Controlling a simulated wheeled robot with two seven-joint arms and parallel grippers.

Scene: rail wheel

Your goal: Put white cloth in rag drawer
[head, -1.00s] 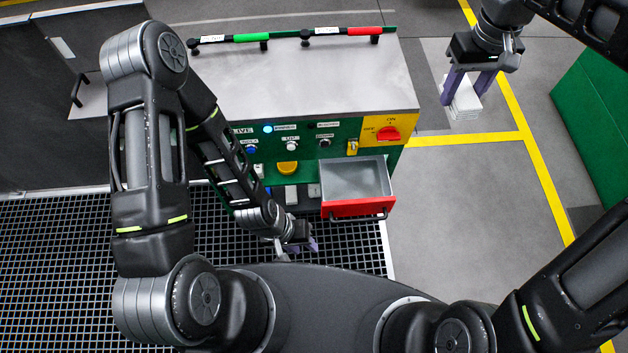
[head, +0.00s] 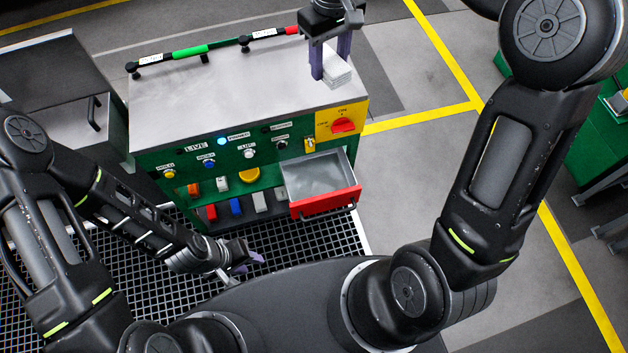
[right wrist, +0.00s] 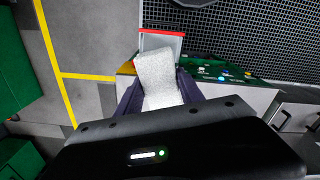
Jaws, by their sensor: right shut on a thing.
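The white cloth (head: 337,68) is held by my right gripper (head: 331,72), whose purple fingers are shut on it. In the head view it shows over the back right part of the cabinet top. In the right wrist view the cloth (right wrist: 157,78) hangs out beyond the fingers and covers part of the drawer. The drawer with a red front (head: 326,202) is pulled open and its grey inside looks empty. My left gripper (head: 246,263) is low at the left of the drawer, over the floor grating; whether it is open I cannot tell.
The green cabinet has a grey top (head: 230,92) with a green and a red handle bar along its back edge. Its front panel carries buttons, colored levers and a red rotary switch (head: 343,125) above the drawer. Open floor (head: 400,190) lies to the right.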

